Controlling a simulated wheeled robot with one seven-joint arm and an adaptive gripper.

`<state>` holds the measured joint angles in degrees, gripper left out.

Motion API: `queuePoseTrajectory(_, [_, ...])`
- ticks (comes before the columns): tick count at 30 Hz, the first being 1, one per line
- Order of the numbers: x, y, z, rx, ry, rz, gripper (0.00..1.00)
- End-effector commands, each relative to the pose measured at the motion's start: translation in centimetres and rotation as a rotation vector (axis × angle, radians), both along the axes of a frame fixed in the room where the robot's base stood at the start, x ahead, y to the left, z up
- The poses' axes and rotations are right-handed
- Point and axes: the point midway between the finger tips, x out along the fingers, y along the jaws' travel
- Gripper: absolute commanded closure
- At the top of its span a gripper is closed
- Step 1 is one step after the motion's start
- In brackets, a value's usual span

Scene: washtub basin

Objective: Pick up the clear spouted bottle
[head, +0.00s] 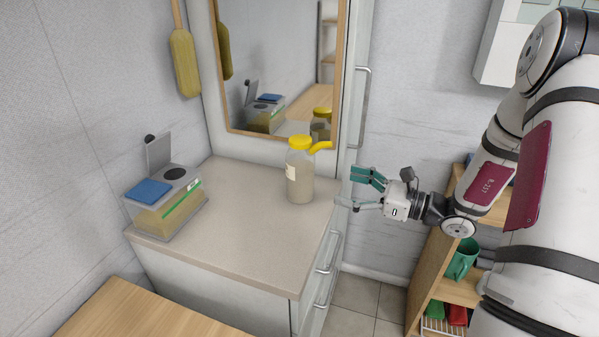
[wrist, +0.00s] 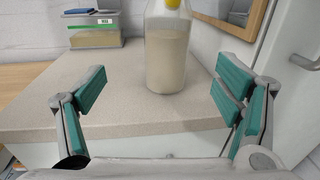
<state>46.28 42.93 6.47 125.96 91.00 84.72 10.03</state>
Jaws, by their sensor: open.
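The clear spouted bottle (head: 301,178) stands upright on the countertop, with a yellow cap and a yellow spout pointing right. It holds pale, cloudy contents. In the wrist view the bottle (wrist: 167,55) stands ahead, beyond the fingertips and nearer the right finger; the top of its cap is cut off by the frame. My gripper (head: 364,192) is to the right of the bottle, off the counter's right edge, open and empty. In the wrist view its teal-padded fingers (wrist: 160,84) are spread wide with nothing between the pads.
A clear container (head: 170,211) with a blue item on it sits on the counter's left. A framed mirror (head: 280,60) stands behind the bottle. Cabinet handles (head: 361,105) line the right side. A wooden shelf (head: 428,275) stands right. The counter's front (head: 250,250) is clear.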

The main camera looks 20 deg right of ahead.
Motion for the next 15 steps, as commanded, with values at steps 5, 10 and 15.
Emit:
queuePoseTrajectory(5, [1.1, 0.2, -0.5, 0.022, 0.005, -0.026, 0.16])
queuePoseTrajectory(10, [3.3, 2.5, -0.4, 0.021, 0.004, -0.023, 0.16])
queuePoseTrajectory(15, [5.3, 4.5, -0.4, 0.02, 0.004, -0.023, 0.16])
